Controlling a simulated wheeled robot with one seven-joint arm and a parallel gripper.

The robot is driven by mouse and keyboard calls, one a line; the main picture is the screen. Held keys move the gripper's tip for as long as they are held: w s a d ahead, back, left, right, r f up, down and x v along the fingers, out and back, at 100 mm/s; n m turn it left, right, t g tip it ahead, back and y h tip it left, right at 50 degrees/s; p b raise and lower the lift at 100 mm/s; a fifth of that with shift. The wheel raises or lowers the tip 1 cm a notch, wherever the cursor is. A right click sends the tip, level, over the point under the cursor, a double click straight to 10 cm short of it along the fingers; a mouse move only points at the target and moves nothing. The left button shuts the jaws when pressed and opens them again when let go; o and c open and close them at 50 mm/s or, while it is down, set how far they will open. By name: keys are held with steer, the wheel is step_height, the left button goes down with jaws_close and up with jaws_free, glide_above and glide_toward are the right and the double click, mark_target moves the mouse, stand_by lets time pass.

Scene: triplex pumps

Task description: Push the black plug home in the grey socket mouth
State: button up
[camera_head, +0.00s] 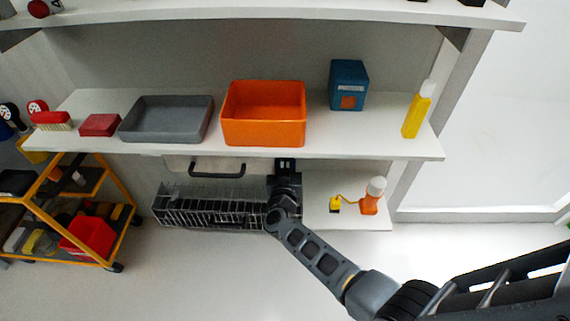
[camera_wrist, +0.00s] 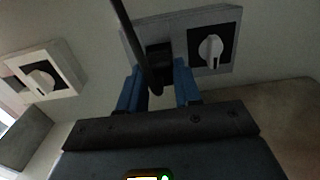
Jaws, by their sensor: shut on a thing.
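My gripper (camera_wrist: 157,80) has two blue fingers, shut on the black plug (camera_wrist: 158,54), with one finger on each side of it. A dark cable (camera_wrist: 136,40) rises from the plug and crosses in front of it. The plug is at the left part of a grey socket plate (camera_wrist: 234,28) on the wall, beside a white rotary knob (camera_wrist: 211,48). The plug and fingers hide the socket mouth, so I cannot tell how deep the plug sits. In the head view my gripper (camera_head: 285,165) is under the shelf's front edge; the plug is not distinguishable there.
A second plate with a white knob (camera_wrist: 40,80) is at left in the wrist view. The shelf (camera_head: 330,141) overhangs my gripper, and a wire rack (camera_head: 205,208) stands to its left. An orange-and-white bottle (camera_head: 372,195) and a small yellow item (camera_head: 335,204) stand to its right.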

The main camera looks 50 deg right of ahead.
steer(key=shift+w+d, duration=0.45)
steer(key=shift+d, duration=0.1)
steer(key=o, duration=1.1)
steer(key=shift+p+v, duration=1.05)
steer(key=shift+v, duration=2.85)
steer(key=shift+s, duration=0.1)
